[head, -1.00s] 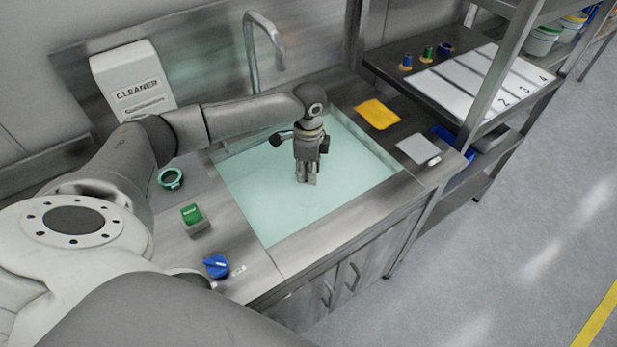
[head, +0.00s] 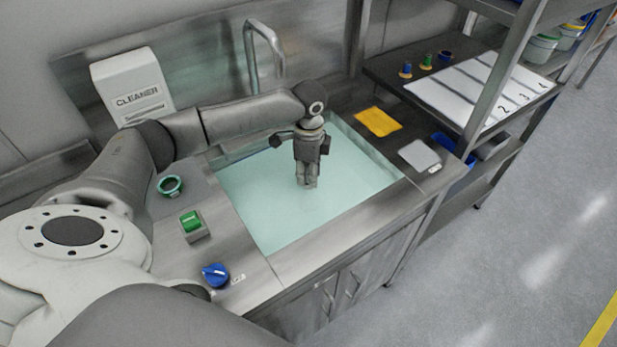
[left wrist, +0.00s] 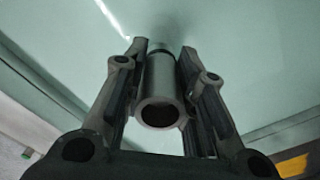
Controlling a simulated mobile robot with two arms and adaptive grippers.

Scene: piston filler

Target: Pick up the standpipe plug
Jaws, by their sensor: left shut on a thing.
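My left gripper (head: 308,183) reaches down into the water-filled sink (head: 245,215). In the left wrist view my left gripper (left wrist: 165,75) is shut on the standpipe plug (left wrist: 162,85), a grey metal tube with an open round end facing the camera. The two fingers lie along both sides of the tube. The tube's lower end, with a dark band, points toward the sink floor; I cannot tell whether it touches it. My right gripper is not in view.
A tap (head: 265,50) rises behind the sink. A yellow cloth (head: 378,122) and grey pad (head: 420,156) lie right of the sink. A shelf rack stands further right.

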